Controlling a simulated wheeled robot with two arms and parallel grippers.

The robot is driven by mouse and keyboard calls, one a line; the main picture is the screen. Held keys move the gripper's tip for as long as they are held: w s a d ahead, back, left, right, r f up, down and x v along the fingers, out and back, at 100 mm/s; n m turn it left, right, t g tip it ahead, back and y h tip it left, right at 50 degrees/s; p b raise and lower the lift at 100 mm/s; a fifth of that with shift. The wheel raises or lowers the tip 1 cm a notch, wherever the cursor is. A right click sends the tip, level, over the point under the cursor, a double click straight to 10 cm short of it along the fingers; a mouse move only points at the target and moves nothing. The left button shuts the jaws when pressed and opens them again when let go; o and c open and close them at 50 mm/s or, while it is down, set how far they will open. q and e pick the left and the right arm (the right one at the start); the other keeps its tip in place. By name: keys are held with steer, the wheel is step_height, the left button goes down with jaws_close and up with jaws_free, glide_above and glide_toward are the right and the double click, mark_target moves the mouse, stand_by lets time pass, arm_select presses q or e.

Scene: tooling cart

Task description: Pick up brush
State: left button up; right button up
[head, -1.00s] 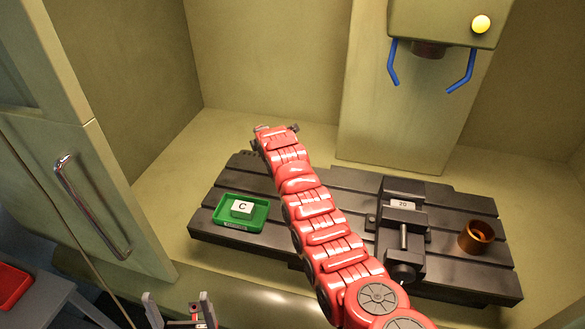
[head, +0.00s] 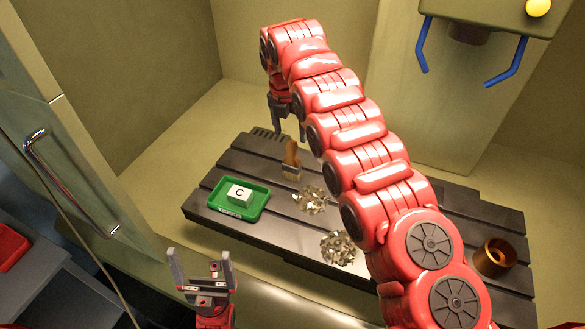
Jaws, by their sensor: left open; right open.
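The brush (head: 291,158), with a brown wooden handle and a paler lower end, is on the dark slotted machine table (head: 232,161), left of my red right arm. I cannot tell whether it stands or lies tilted. My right gripper (head: 288,131) is open and points down just above and behind the handle's top; whether it touches is unclear. My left gripper (head: 201,276) is open and empty at the bottom, in front of the machine table.
A green tray (head: 260,207) holds a white block marked C (head: 240,193). Metal chip piles (head: 311,199) lie near the brush. A brown cup (head: 495,258) is at right. Blue hooked pipes (head: 507,66) hang above. A cabinet door (head: 50,115) stands at left.

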mark_target(291, 141)
steer(key=f, duration=0.2)
steer(key=shift+w+d+f+p, duration=0.1)
steer(key=shift+w+f+p, duration=0.1)
steer(key=shift+f+p, duration=0.2)
steer(key=shift+f, duration=0.45)
steer(key=f+p, duration=0.1)
steer(key=f, duration=0.1)
steer(key=f+p, duration=0.2)
steer(key=f, duration=0.1)
steer(key=shift+w+d, duration=0.1)
steer(key=shift+w, duration=0.1)
steer(key=shift+f, duration=0.2)
steer(key=shift+w+d, duration=0.1)
jaws_close()
steer(key=shift+r, duration=0.1)
